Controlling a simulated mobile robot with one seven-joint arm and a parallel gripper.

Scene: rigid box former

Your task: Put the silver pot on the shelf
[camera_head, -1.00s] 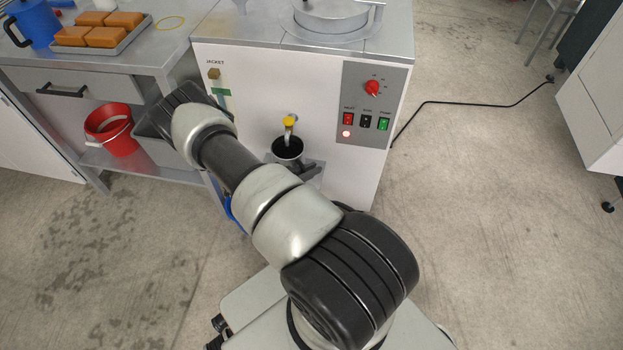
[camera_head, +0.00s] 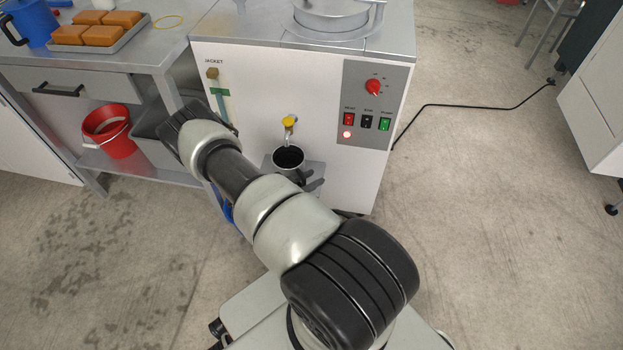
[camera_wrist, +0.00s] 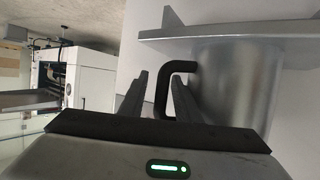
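The silver pot (camera_head: 288,157) stands upright on the small grey shelf (camera_head: 318,168) on the front of the white machine, below the yellow-handled spout (camera_head: 289,124). Its open top faces up and looks dark inside. The wrist view is upside down: the pot (camera_wrist: 234,85) has its base against the shelf plate (camera_wrist: 230,32). My gripper (camera_wrist: 162,82) has its two fingers on either side of the pot's black handle (camera_wrist: 162,95), with a gap showing beside it, so it looks open. In the head view, my arm hides part of the pot's lower side.
The white machine (camera_head: 260,65) carries a red knob and switches. A steel table (camera_head: 95,55) at the left bears a tray of orange-brown blocks and a blue jug. A red bucket (camera_head: 108,132) sits on its lower shelf. A black cable crosses the floor at right.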

